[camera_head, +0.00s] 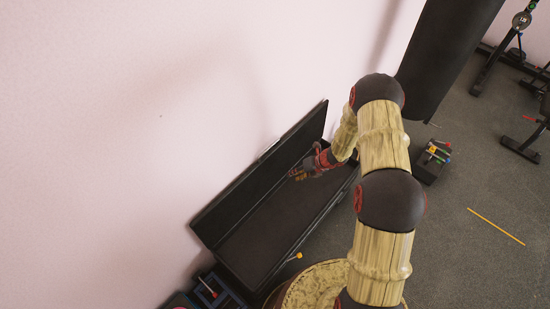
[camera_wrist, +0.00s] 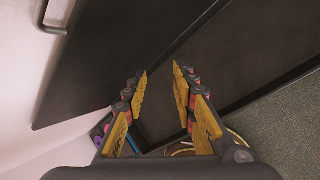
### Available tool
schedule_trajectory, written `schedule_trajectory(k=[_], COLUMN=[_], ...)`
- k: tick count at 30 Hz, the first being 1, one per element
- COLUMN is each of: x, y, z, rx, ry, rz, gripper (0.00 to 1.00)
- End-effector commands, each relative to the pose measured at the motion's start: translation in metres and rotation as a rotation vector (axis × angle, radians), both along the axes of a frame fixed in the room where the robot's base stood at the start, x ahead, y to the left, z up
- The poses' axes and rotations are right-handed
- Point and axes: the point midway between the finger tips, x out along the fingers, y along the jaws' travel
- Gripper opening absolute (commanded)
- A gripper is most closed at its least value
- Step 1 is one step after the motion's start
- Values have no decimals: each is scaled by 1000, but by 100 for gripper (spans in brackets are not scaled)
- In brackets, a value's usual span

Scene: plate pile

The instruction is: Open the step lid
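The step is a long black box (camera_head: 312,218) standing along the pink wall. Its black lid (camera_head: 250,185) stands raised, tilted back close to the wall, and the inside of the box shows. In the wrist view the lid (camera_wrist: 105,60) is the dark panel at left, with a grey bar handle (camera_wrist: 45,22) near its upper edge. My gripper (camera_head: 296,174) is over the far part of the box, near the lid. In the wrist view its yellow-padded fingers (camera_wrist: 159,72) are apart with nothing between them. Whether a finger touches the lid cannot be told.
A blue-black tray with items (camera_head: 218,292) lies at the near end of the box. A round woven-looking object (camera_head: 312,287) stands at the near right. A small dark box with coloured tools (camera_head: 432,160) and a yellow stick (camera_head: 495,226) lie on the open grey floor at right.

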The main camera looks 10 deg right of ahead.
Motion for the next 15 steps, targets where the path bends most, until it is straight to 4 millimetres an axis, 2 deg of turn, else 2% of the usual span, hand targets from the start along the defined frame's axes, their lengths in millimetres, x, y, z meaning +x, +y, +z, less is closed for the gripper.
schedule_trajectory(k=[1,5,10,15], x=[-5,-2,19,43], y=[4,19,30,25], z=[-15,-11,30,71], rx=[76,319,597,778], ry=[6,-8,-79,-167], rz=[-74,-290,-509,-615], gripper=[27,27,27,27])
